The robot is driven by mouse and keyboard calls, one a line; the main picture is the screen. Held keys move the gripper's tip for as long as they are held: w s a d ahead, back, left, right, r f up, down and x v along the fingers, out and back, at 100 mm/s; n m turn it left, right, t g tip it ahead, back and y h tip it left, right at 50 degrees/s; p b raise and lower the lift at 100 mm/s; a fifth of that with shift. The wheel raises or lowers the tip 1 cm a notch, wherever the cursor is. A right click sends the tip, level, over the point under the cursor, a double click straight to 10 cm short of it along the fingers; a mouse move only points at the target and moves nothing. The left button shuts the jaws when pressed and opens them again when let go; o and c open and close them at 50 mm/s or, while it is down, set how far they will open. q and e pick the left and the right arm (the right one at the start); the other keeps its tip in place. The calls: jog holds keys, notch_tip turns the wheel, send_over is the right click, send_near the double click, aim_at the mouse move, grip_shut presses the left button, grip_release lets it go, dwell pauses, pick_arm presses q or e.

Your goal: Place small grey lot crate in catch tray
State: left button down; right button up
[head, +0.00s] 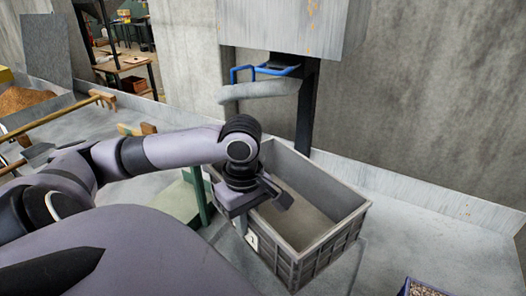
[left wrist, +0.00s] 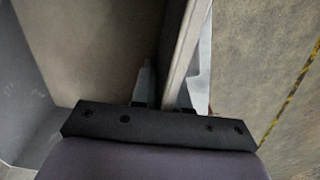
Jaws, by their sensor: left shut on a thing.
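A grey open crate (head: 345,222) with ribbed outer walls and a small white tag stands upright at the centre right of the head view. Its inside looks empty. My left gripper (head: 243,224) is at the crate's near left rim, shut on that wall. In the left wrist view, the fingers (left wrist: 172,92) sit on either side of the crate wall (left wrist: 184,60). The crate's underside is hidden, so I cannot tell whether it touches the surface below. I cannot clearly pick out the catch tray. My right gripper is not in view.
A dark post and blue-handled fixture with a grey roll (head: 258,89) stand behind the crate. A green stand (head: 178,200) is just left of it. A bin of pebbly material (head: 424,289) is at bottom right. Grey floor is clear right of the crate.

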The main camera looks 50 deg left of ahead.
aim_at(247, 242)
pick_arm(q)
notch_tip(247, 242, down, 17)
jog(key=shift+r+b, duration=0.1)
jog(key=shift+b, duration=1.05)
jog(key=c, duration=1.1)
grip_release()
jog(key=shift+f, duration=0.2)
jog(key=shift+r, duration=0.25)
notch_tip(247, 242, up, 12)
jog(key=shift+f+p, duration=0.1)
jog(key=shift+p, duration=0.75)
